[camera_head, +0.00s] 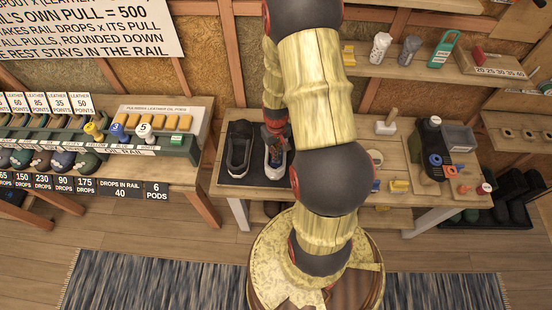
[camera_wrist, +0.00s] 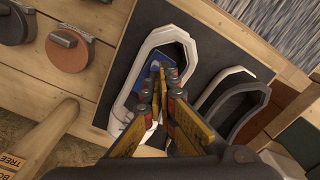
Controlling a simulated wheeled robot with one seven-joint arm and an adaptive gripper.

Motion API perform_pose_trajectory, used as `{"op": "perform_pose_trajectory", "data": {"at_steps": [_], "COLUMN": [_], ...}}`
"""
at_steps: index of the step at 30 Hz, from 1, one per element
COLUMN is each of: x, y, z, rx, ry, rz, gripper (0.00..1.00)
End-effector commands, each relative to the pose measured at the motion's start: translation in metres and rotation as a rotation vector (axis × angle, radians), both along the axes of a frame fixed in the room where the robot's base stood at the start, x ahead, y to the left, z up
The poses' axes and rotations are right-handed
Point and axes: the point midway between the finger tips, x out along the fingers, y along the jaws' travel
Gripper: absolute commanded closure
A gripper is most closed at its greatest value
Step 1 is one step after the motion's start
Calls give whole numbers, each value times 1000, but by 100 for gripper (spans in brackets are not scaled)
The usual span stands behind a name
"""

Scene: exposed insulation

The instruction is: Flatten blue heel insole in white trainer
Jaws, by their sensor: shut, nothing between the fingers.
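The white trainer (camera_wrist: 187,38) lies on a dark mat with its opening facing up. A blue insole (camera_wrist: 139,84) shows inside it, partly hidden by my fingers; I cannot tell whether it lies flat or is raised. My gripper (camera_wrist: 165,72) is shut and empty, with its fingertips over or inside the trainer's opening. Whether the tips touch the insole is unclear. In the head view the trainer (camera_head: 275,173) is on the workbench, partly covered by my arm and gripper (camera_head: 276,150).
A second shoe (camera_head: 238,152), dark with a pale rim, lies beside the trainer on the dark mat (camera_wrist: 110,95). Round lidded things (camera_wrist: 68,60) sit near the mat's edge. A black machine (camera_head: 432,145) stands at the bench's right. A rail table (camera_head: 150,170) stands left.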

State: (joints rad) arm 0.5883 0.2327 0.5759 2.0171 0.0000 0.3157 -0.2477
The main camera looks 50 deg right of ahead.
Motion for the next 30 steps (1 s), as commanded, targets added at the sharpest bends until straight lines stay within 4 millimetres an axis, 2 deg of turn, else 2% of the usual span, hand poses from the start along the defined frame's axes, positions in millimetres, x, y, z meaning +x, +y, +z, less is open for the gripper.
{"op": "perform_pose_trajectory", "data": {"at_steps": [30], "x": [0], "y": [0], "z": [-15], "rx": [0], "ry": [0], "rz": [0], "gripper": [100]}}
